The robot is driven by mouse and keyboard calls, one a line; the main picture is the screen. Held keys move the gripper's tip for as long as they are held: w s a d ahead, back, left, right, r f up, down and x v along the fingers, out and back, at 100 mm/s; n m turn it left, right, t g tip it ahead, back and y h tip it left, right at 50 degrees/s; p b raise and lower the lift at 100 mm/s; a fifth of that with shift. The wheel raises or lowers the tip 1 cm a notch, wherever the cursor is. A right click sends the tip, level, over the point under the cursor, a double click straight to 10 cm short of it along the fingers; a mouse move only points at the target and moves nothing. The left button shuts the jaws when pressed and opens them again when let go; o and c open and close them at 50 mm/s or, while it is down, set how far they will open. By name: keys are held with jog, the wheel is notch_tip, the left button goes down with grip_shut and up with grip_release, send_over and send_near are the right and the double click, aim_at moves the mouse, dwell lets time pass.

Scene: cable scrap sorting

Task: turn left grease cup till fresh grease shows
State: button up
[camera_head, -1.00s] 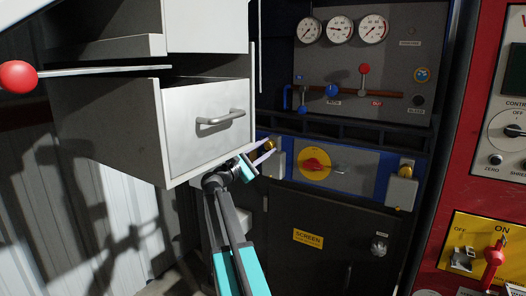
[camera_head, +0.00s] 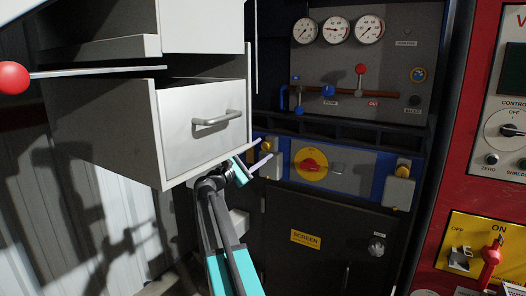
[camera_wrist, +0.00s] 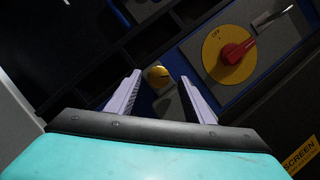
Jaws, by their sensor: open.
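The left grease cup (camera_head: 265,145) is a small brass cap on a grey block at the left end of the blue-edged panel. It also shows in the wrist view (camera_wrist: 157,75), between and beyond the two fingertips. My gripper (camera_head: 266,148) is open and empty, its pale fingers pointing at the cup. In the wrist view the fingers stand apart from the cup on either side, with the cup seemingly a little beyond them. The block below the cup is partly hidden by a finger. I cannot make out fresh grease at this cup.
An open drawer (camera_head: 203,123) juts out just above and left of my gripper. A red rotary switch (camera_head: 310,165) on a yellow disc sits to the right. A second brass cup (camera_head: 403,170) is at the panel's right end. A red-knobbed rod (camera_head: 14,77) crosses the upper left.

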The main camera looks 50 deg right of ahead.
jog(key=v, duration=0.6)
jog(key=shift+s, duration=0.2)
jog(key=shift+a+r, duration=0.1)
